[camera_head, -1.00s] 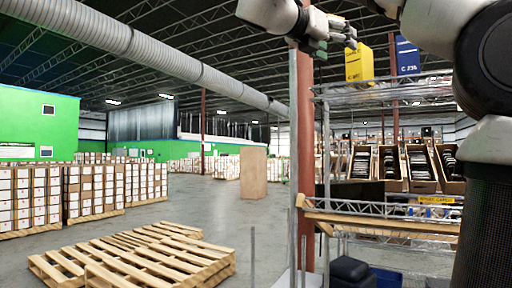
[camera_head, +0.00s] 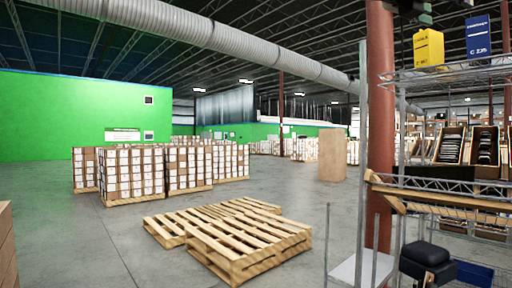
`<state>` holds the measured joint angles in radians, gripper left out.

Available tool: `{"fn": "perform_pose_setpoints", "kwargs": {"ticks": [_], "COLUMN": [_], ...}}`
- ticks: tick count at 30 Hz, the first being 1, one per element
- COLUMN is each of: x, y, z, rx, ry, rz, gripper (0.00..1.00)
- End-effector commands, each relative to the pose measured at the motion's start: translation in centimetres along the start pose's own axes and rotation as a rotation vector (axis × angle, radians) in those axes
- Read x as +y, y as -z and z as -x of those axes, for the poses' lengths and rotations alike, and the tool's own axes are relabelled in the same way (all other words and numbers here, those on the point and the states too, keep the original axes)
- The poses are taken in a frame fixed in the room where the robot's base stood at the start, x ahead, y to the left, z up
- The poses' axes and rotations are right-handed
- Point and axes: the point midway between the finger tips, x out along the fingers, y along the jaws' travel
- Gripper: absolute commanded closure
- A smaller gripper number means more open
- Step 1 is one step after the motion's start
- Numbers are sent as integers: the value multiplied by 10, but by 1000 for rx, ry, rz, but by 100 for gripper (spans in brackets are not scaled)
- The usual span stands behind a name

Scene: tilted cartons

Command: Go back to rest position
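My gripper and arm do not show in the current head view, so I cannot see the gripper's state or whether it holds anything. The task line names no other object. A wire shelf rack (camera_head: 440,198) stands at the right, beside a rust-red column (camera_head: 380,130). Tilted open cartons (camera_head: 450,146) with dark contents stand in a row behind the rack.
Empty wooden pallets (camera_head: 235,252) lie on the floor in front. Stacked white-and-brown boxes (camera_head: 130,172) stand on pallets at left. A brown carton edge (camera_head: 6,245) shows at far left. A black bin (camera_head: 426,258) sits low at right. Grey floor (camera_head: 75,245) is clear at left.

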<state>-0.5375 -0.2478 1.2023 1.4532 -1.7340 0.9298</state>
Motion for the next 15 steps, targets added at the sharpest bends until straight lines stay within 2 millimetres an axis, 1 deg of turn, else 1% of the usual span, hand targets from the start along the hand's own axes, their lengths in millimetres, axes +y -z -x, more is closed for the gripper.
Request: {"fn": "perform_pose_setpoints", "kwargs": {"ticks": [5,11,14,15], "x": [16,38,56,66], "y": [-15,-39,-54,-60], "z": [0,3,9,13], "rx": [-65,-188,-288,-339], "ry": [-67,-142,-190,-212], "rz": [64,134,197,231], "gripper": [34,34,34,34]}}
